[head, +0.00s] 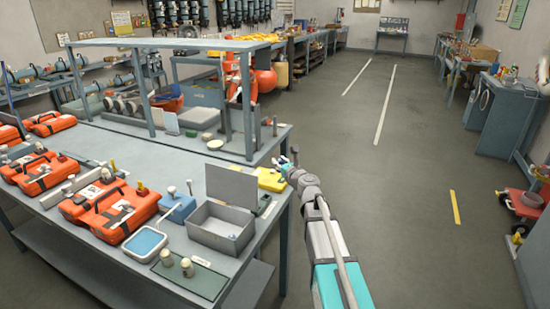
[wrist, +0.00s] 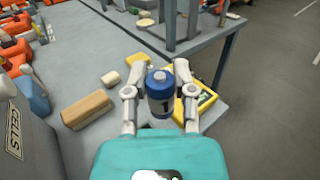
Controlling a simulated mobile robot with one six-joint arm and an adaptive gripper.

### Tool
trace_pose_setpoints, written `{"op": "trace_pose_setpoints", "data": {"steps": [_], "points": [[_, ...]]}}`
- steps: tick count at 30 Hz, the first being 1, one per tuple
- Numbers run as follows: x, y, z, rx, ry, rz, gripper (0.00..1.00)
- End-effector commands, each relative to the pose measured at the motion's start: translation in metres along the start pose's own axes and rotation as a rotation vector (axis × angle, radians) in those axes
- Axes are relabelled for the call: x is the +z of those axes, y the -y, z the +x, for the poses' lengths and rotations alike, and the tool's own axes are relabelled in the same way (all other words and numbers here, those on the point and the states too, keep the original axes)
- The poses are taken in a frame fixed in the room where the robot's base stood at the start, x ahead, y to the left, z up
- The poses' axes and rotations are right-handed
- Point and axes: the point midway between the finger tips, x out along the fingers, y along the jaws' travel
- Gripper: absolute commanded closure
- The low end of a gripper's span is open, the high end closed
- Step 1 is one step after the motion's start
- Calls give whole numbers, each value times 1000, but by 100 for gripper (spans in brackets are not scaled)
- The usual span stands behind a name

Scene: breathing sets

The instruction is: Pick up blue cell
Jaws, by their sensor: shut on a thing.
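The blue cell (wrist: 160,97) is a small upright cylinder with a blue top and a grey cap. In the wrist view my gripper (wrist: 158,82) has one finger on each side of it and is shut on it. The cell is above the table's right part, in front of a yellow case (wrist: 205,100). In the head view my gripper (head: 287,162) is at the table's right edge; the cell cannot be made out clearly there.
An open grey box (head: 222,222) marked CELLS in the wrist view stands left of my gripper. A tan block (wrist: 86,109) lies beside it. Orange cases (head: 115,210) fill the table's left. A shelf post (head: 248,110) rises behind.

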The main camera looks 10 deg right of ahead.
Motion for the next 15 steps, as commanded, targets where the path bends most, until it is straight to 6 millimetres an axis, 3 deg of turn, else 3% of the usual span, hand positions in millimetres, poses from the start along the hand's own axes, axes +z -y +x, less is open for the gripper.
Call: {"op": "trace_pose_setpoints", "data": {"steps": [15], "points": [[3,-2,-7,1,0,0,100]]}}
